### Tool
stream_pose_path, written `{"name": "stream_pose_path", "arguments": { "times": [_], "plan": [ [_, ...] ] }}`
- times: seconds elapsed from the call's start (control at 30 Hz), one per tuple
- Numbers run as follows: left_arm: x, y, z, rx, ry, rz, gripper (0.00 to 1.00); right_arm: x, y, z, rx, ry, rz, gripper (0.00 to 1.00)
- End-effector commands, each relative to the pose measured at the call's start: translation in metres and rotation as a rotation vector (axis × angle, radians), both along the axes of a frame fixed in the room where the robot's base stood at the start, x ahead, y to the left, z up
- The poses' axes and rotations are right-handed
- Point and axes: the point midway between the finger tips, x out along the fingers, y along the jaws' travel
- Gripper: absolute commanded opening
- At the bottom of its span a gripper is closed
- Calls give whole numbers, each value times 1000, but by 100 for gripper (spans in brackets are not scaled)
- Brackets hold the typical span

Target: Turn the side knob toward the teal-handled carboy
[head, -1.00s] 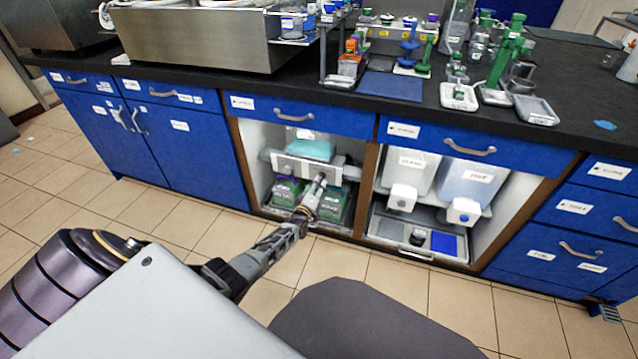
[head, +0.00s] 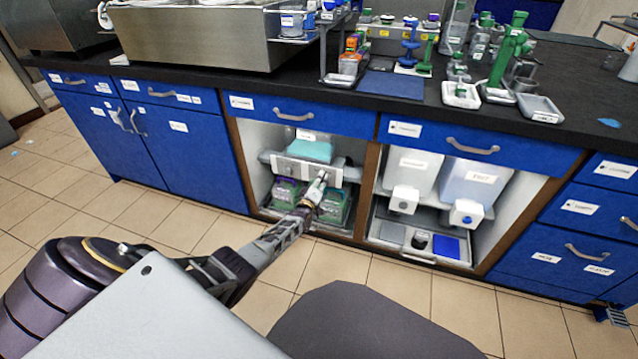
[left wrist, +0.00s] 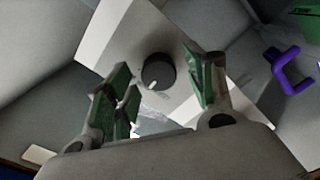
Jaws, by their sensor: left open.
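The dark round side knob (left wrist: 158,72) sits on a pale panel in the left wrist view, its white mark pointing down and slightly left. My left gripper (left wrist: 165,92) is open, its green-padded fingers on either side of the knob in that view; I cannot tell whether they touch it. In the head view the left gripper (head: 322,177) is in the left open bay, in front of the white-fronted unit (head: 296,167). A purple-handled carboy (head: 286,191) stands below the unit; its purple handle (left wrist: 288,70) shows in the left wrist view.
A brown divider (head: 370,190) separates this bay from the right bay, which holds two white containers (head: 412,170) (head: 475,184) with spouts. Blue drawers (head: 300,114) and the dark counter edge lie above.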

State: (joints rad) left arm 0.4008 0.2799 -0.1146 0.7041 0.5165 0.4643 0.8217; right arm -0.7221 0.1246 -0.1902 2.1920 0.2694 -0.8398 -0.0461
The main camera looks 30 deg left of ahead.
Motion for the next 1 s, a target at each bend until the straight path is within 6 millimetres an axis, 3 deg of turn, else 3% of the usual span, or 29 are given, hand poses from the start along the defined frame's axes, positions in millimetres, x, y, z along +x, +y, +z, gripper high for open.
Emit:
{"name": "stream_pose_path", "arguments": {
  "times": [0.07, 0.4, 1.0],
  "plan": [
    [0, 0, 0, 0, 0, 0, 53, 0, 0, 0, 0, 0, 0, 0],
    [0, 0, 0, 0, 0, 0, 10, 0, 0, 0, -1, 2, 0, 0],
    [0, -1, 0, 141, 35, 1, 9, 0, 0, 0, -1, 3, 0, 0]
  ]
}}
